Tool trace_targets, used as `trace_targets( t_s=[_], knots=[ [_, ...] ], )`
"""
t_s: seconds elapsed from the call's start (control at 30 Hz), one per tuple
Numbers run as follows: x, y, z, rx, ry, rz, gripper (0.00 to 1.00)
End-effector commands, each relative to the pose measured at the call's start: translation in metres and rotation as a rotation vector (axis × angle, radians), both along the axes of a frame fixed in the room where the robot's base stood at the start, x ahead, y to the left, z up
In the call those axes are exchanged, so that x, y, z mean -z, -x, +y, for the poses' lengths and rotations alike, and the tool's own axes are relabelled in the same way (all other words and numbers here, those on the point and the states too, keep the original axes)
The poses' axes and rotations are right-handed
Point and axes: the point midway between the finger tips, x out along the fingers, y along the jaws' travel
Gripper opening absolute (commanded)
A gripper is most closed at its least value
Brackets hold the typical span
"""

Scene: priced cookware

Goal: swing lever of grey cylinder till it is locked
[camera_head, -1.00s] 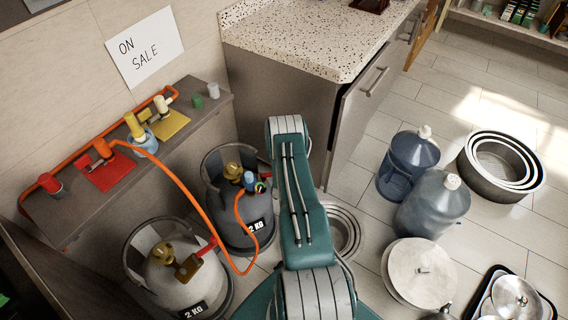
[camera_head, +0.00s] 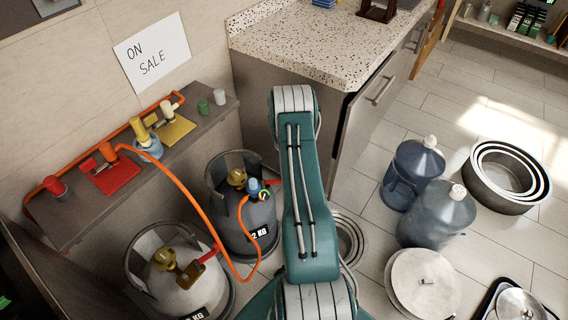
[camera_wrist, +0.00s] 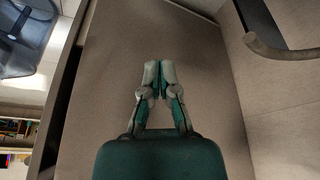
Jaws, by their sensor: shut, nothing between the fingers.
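A dark grey gas cylinder (camera_head: 238,215) marked 2 KG stands upright on the floor by the counter. It has a brass valve, a blue regulator with a gauge, and a red lever (camera_head: 273,182) pointing right towards my arm. A lighter grey cylinder (camera_head: 185,290) stands in front of it, with a brass valve and a red lever (camera_head: 211,252). An orange hose (camera_head: 185,190) runs down from the shelf between them. My gripper (camera_wrist: 158,72) is shut and empty, before the counter's side panel. A curved grey collar (camera_wrist: 270,45) shows to its right. My arm hides the gripper in the head view.
A speckled counter (camera_head: 310,45) stands behind. A shelf (camera_head: 75,215) holds red, yellow and blue fittings. Two blue water jugs (camera_head: 412,175) (camera_head: 437,215), nested pans (camera_head: 505,178) and pale round lids (camera_head: 425,282) stand on the floor at right.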

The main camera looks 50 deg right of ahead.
Motion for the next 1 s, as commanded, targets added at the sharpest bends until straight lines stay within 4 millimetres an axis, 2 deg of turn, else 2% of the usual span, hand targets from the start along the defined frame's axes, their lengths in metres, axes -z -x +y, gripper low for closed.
trace_targets(
  t_s=[0.3,0.5,0.77,1.0],
  knots=[
    [0.047,-0.009,-0.012,0.002,-0.002,-0.001,0.00],
    [0.068,-0.014,-0.018,0.003,0.000,-0.002,0.00],
    [0.089,-0.017,-0.024,0.003,-0.001,-0.002,0.00],
    [0.087,-0.008,-0.010,0.002,0.000,-0.002,0.00]
  ],
)
